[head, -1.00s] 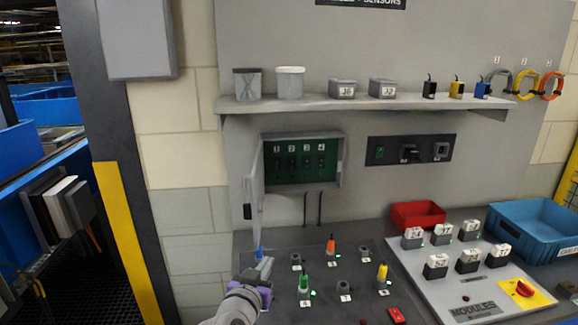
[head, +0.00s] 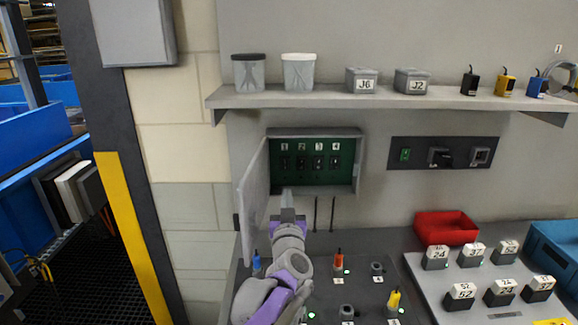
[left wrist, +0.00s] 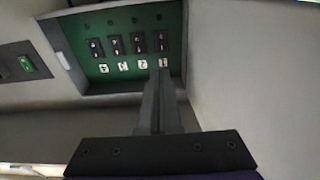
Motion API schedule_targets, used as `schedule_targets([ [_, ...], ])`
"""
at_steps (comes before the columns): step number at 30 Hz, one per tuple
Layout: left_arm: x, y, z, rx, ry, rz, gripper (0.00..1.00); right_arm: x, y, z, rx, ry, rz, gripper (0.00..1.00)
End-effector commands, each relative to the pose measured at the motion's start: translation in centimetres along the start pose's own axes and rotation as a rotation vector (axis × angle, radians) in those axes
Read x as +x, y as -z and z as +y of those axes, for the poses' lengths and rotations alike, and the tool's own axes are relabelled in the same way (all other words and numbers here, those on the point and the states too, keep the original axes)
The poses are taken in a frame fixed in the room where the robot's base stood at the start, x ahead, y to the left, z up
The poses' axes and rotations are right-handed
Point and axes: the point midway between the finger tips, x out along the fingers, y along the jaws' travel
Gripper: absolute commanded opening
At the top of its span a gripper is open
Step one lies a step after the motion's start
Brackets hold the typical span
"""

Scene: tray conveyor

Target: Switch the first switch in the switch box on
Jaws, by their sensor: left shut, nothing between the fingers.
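The switch box (head: 358,165) is on the wall, its grey door (head: 252,200) swung open to the left. Its green panel holds a row of black switches under labels 1 to 4. The first switch (head: 285,162) is leftmost in the head view. In the left wrist view, turned upside down, the first switch (left wrist: 160,40) is rightmost. I cannot tell its position. My left gripper (head: 287,194) is shut and empty, just below the first switch in the picture. In the left wrist view its fingertips (left wrist: 161,74) lie by label 1, with no clear contact. My right gripper is out of view.
The open door stands close to the left of my left gripper. A shelf (head: 400,97) with jars and boxes runs above the box. Below are a bench with coloured plugs, a red bin (head: 446,228) and a module board (head: 430,285).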

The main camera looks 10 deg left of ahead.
Motion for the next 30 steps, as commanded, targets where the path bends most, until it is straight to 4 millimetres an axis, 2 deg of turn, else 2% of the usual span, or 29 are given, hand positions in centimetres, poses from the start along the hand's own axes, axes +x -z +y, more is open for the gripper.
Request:
schedule_targets([
  [7,0.0,0.0,0.0,-0.001,-0.001,-0.001,0.00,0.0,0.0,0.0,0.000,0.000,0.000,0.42],
  [11,0.7,0.0,0.0,-0.001,-0.001,-0.001,0.00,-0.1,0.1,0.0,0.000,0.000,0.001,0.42],
  [14,2.1,0.1,0.0,-0.001,-0.001,-0.001,0.00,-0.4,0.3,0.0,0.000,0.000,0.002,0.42],
  [24,9.4,0.2,0.0,0.000,0.000,0.001,0.00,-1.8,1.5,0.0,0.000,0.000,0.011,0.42],
  [30,12.5,0.2,0.0,-0.001,-0.002,0.000,0.00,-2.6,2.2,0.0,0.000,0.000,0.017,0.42],
])
